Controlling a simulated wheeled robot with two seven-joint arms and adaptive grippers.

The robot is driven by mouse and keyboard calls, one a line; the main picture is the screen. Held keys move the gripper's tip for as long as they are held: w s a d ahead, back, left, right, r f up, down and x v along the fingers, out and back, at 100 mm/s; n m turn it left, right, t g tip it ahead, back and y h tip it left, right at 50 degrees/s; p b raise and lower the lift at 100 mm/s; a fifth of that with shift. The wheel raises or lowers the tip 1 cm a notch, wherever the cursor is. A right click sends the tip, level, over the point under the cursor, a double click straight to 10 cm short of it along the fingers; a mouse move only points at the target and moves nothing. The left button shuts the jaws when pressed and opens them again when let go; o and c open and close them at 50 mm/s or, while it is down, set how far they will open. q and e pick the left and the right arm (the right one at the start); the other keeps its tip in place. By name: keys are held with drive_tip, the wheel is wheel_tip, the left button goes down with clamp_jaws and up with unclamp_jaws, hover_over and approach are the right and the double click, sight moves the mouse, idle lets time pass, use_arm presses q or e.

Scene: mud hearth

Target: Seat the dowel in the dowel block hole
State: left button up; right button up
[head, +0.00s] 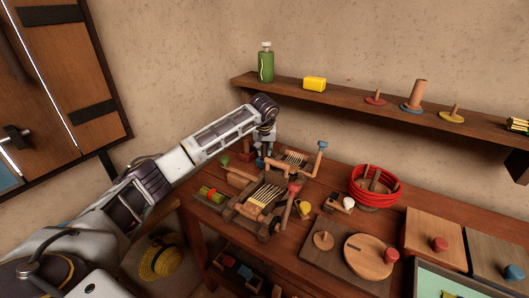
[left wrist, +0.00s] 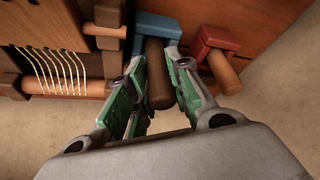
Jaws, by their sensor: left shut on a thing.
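My left gripper (head: 265,150) reaches down at the back left of the workbench, behind the wooden frame. In the left wrist view my left gripper (left wrist: 160,66) has its green-padded fingers shut on a brown round dowel (left wrist: 158,88). The dowel's near end sticks out towards the camera. Its far end meets or overlaps a blue block (left wrist: 157,25); whether it sits in a hole there is hidden. Beside it is a red block (left wrist: 214,40) with a lighter wooden peg (left wrist: 224,72) at it. My right gripper is not in view.
A wooden frame with pale strings (head: 265,195) stands close by the left gripper. A red bowl (head: 376,187), a round board (head: 370,256) and lidded boxes (head: 433,238) fill the bench's right. A wall shelf (head: 370,107) runs above, holding a green bottle (head: 265,64).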

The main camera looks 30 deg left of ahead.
use_arm(q)
drive_tip(key=shift+f, duration=1.05)
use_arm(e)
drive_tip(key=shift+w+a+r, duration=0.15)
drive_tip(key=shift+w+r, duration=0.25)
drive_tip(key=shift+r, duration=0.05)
use_arm(q)
drive_tip(key=o, duration=0.6)
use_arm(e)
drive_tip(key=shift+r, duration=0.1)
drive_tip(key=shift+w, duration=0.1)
use_arm(q)
drive_tip(key=shift+s+r, duration=0.15)
drive_tip(key=shift+r, duration=0.5)
drive_tip(key=p+v, duration=0.1)
drive_tip(key=v, duration=1)
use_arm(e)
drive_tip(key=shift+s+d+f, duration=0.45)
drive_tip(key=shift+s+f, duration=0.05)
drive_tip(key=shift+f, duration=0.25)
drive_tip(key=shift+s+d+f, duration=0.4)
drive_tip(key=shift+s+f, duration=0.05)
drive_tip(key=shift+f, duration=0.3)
